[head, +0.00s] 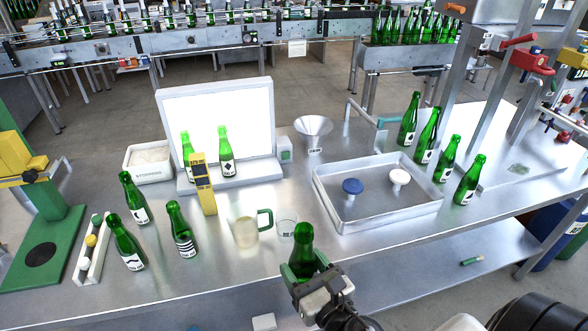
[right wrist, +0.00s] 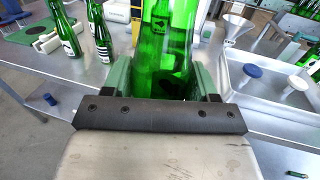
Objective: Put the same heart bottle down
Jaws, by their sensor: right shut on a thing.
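My right gripper (head: 304,272) is shut on a green glass bottle (head: 305,242) near the table's front edge. The bottle is roughly upright with its neck up; no heart label can be made out on it. In the right wrist view the bottle (right wrist: 168,50) stands between the green fingers of the gripper (right wrist: 165,85). Its base is hidden by the gripper, so I cannot tell whether it touches the table. Two other green bottles stand at the lit white panel (head: 222,115); one (head: 227,168) shows a dark symbol. My left gripper is not in view.
Several labelled bottles (head: 177,230) stand at the left of the metal table (head: 225,270); more (head: 428,138) line the right.

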